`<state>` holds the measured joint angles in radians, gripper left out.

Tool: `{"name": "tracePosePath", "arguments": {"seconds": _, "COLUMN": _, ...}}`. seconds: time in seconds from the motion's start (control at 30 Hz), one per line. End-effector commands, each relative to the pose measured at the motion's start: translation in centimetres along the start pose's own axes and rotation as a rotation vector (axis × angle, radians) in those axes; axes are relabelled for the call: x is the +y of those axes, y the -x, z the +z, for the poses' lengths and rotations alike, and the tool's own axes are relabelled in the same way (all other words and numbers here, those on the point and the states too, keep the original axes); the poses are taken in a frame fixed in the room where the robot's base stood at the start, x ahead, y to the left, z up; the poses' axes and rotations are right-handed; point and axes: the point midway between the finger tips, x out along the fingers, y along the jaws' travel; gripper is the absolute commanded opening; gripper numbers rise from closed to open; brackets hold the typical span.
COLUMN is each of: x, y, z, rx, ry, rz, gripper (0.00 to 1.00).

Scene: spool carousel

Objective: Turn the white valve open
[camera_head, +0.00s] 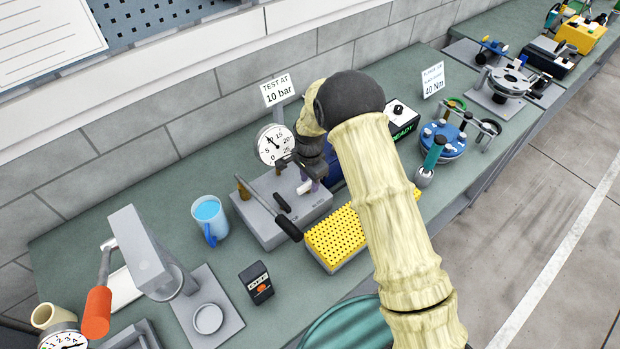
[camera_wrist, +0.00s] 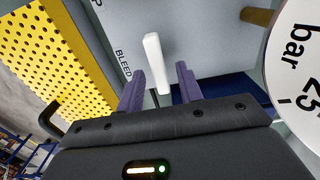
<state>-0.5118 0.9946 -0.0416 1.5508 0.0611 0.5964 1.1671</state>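The white valve (camera_wrist: 152,48) shows in the wrist view as a plain white lever beside the printed word BLEED on a grey block. In the head view the white valve (camera_head: 304,188) is a small white piece on the block's right part, partly hidden by my gripper. My gripper (camera_wrist: 160,72) is open, with its two purple fingers apart. In the wrist view the lever's near end lies between the fingers, with a gap on each side. In the head view my gripper (camera_head: 313,184) is right at the valve, and my arm covers part of the area.
The grey block (camera_head: 262,218) also carries a pressure gauge (camera_head: 271,143) and a black-gripped pump handle (camera_head: 289,228). A yellow perforated block (camera_head: 337,236) stands close in front. A blue mug (camera_head: 209,218) and a small black box (camera_head: 257,283) stand to the left.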

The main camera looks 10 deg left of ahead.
Motion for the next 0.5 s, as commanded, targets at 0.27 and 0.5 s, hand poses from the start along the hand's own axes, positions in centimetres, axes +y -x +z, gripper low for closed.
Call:
{"name": "tracePosePath", "arguments": {"seconds": 0.27, "x": 0.00, "y": 0.03, "z": -0.02, "rx": 0.000, "ry": 0.000, "rz": 0.000, "gripper": 0.00}}
{"name": "tracePosePath", "arguments": {"seconds": 0.5, "x": -0.07, "y": 0.03, "z": 0.09, "rx": 0.001, "ry": 0.011, "rz": 0.000, "gripper": 0.00}}
